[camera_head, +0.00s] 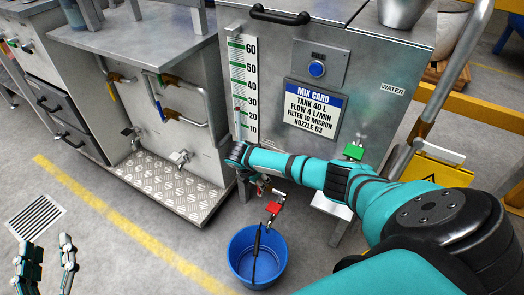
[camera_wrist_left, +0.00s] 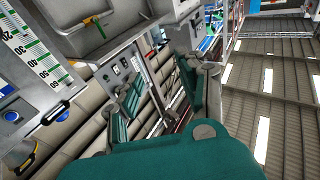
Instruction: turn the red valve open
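The red valve (camera_head: 273,207) is a small red handle on a metal tap under the tank (camera_head: 270,60), above a blue bucket (camera_head: 257,257). My right arm crosses in front of the tank, and its wrist end is just above and left of the red valve. My right gripper is mostly hidden behind or below that wrist, so its fingers are unclear. My left gripper (camera_head: 48,266) is at the bottom left, over the floor and far from the valve. Its fingers are apart and empty; they also show in the left wrist view (camera_wrist_left: 165,95).
A green handle (camera_head: 354,151) sits lower right on the tank. A level scale (camera_head: 243,85) and a mix card (camera_head: 314,108) are on its front. A steel bench with taps (camera_head: 181,157) stands left over a tread plate (camera_head: 170,188). A floor drain (camera_head: 37,217) lies near my left gripper.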

